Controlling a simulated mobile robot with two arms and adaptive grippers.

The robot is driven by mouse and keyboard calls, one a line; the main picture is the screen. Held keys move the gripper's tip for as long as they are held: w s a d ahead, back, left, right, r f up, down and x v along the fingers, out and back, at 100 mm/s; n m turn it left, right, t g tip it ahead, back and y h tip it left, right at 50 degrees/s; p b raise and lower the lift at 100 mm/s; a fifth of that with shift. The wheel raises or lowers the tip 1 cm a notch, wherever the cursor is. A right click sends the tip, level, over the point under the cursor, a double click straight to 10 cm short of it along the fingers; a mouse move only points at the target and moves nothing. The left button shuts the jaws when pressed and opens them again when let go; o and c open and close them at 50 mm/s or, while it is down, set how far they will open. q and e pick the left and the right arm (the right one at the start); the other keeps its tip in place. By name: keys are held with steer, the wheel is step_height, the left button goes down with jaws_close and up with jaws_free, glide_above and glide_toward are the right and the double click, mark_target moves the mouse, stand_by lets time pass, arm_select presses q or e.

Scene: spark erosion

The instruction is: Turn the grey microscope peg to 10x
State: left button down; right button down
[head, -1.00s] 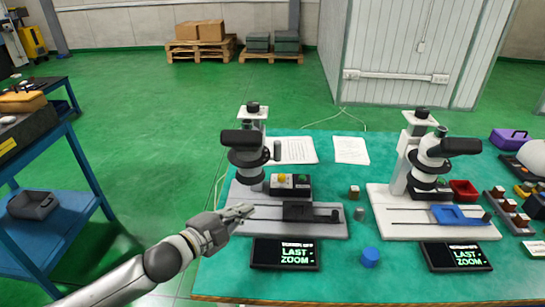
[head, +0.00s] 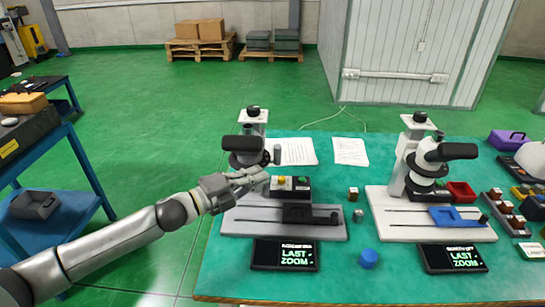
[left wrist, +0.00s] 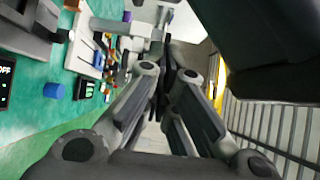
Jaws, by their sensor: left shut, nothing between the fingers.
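The left microscope (head: 245,142) has a dark head on a column above a grey base (head: 240,225). A small grey upright cylinder (head: 277,154), which may be the peg, shows at the right side of its head. Its setting cannot be read. My left gripper (head: 262,178) is shut and empty, just below the head and in front of the column, hiding its lower part. Whether it touches the microscope cannot be told. The left wrist view also shows the gripper's closed fingers (left wrist: 168,75). My right gripper is not in view.
A dark display (head: 284,255) reading "LAST ZOOM" lies in front of the base. A white microscope (head: 425,165) stands at right. A blue cylinder (head: 368,258) stands on the green table between them.

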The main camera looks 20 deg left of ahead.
arm_select(q)
steer(key=w+d+p, duration=0.1)
steer(key=w+p, duration=0.1)
steer(key=w, duration=0.5)
steer(key=shift+w+d+p, duration=0.25)
steer(key=shift+d+p, duration=0.05)
steer(key=shift+d, duration=0.1)
steer(key=shift+d+f+n+y, duration=0.1)
steer(key=shift+n+y, duration=0.2)
steer(key=shift+y, duration=0.1)
steer(key=shift+w+n+t+y, duration=0.2)
steer(key=shift+n+t+y, duration=0.1)
steer(key=shift+t+y, duration=0.15)
